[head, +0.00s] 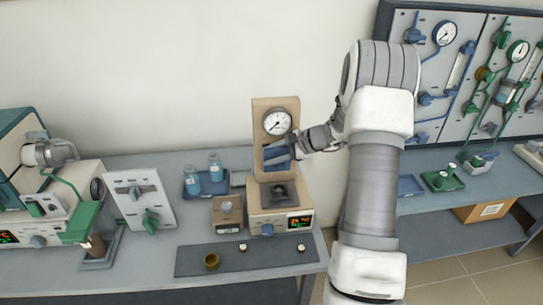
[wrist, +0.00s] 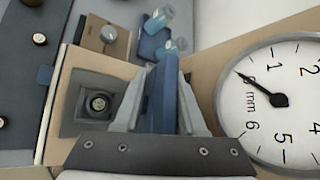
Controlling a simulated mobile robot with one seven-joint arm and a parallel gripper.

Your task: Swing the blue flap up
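The blue flap (head: 275,154) is on the front of a tan upright housing, just below its dial gauge. My gripper (head: 293,149) reaches it from the right in the head view. In the wrist view the flap (wrist: 161,98) stands edge-on between the two pale fingers of my gripper (wrist: 160,85). The fingers lie close against both its faces and look shut on it. The fingers and wrist hide part of the flap in the head view, so its exact angle is hard to tell.
The dial gauge (head: 277,122) sits close above my gripper. A dark square recess (head: 279,194) lies below the flap. Blue bottles (head: 215,168) stand on a tray to the left. A dark mat (head: 245,258) with small items lies in front. Panels with valves (head: 440,70) hang at right.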

